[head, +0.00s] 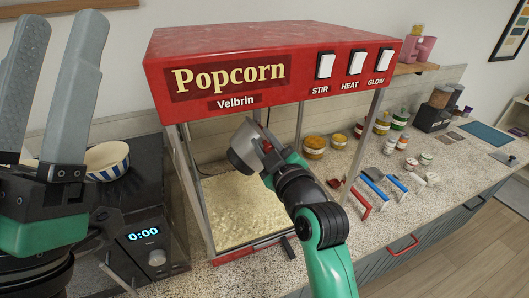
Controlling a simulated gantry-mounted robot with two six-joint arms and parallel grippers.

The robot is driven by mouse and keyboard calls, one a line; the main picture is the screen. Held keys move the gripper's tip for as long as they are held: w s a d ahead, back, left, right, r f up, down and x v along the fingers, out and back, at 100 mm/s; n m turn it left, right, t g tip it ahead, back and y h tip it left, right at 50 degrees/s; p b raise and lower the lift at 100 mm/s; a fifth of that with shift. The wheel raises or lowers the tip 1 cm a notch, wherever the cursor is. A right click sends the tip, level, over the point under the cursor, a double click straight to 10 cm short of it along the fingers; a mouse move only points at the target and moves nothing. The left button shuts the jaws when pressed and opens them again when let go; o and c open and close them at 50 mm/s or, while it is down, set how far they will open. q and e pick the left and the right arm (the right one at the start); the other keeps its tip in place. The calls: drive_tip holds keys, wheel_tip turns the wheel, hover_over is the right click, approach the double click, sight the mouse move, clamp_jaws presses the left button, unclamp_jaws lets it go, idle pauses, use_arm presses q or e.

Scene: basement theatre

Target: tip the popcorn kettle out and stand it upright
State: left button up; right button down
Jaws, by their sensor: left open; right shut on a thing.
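The red popcorn machine (270,60) stands on the counter with its glass cabinet below a panel of three white switches. The grey metal kettle (243,157) hangs inside, tilted, with its round end turned to the lower left. A layer of pale popcorn (240,208) covers the cabinet floor beneath it. My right gripper (268,152) reaches into the cabinet and is shut at the kettle's right side; its own wrist hides most of the grip, probably on the handle. My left gripper (63,22) is open and empty, fingers up, left of the machine in the foreground.
A striped bowl (107,160) sits on a black appliance with a 0:00 display (143,235) at left. Jars (314,147), small tubs and blue- and red-handled tools (376,188) stand right of the machine. The counter's front right has some free room.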

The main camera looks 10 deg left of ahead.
drive_tip(key=d+m, duration=0.1)
drive_tip(key=m, duration=0.1)
drive_tip(key=w+r+m, duration=0.1)
drive_tip(key=shift+d+r+m, duration=0.3)
drive_tip(key=shift+d+m, duration=0.1)
drive_tip(key=m, duration=0.1)
drive_tip(key=d+m, duration=0.1)
drive_tip(key=w+d+m, duration=0.1)
drive_tip(key=shift+w+r+m, duration=0.1)
drive_tip(key=shift+r+m, duration=0.15)
drive_tip(key=shift+m, duration=0.05)
drive_tip(key=shift+w+d+f+m, duration=0.1)
drive_tip(key=shift+w+d+m, duration=0.25)
drive_tip(key=shift+m, duration=0.5)
drive_tip(key=shift+w+d+f+m, duration=0.2)
drive_tip(key=shift+d+m, duration=0.3)
drive_tip(key=shift+m, duration=0.4)
drive_tip(key=shift+w+d+f+m, duration=0.1)
drive_tip(key=shift+w+d+m, duration=0.25)
drive_tip(key=shift+m, duration=0.5)
drive_tip(key=shift+d, duration=0.15)
drive_tip(key=c, duration=0.7)
unclamp_jaws()
drive_tip(key=shift+s+r, duration=0.1)
drive_tip(key=shift+s, duration=0.05)
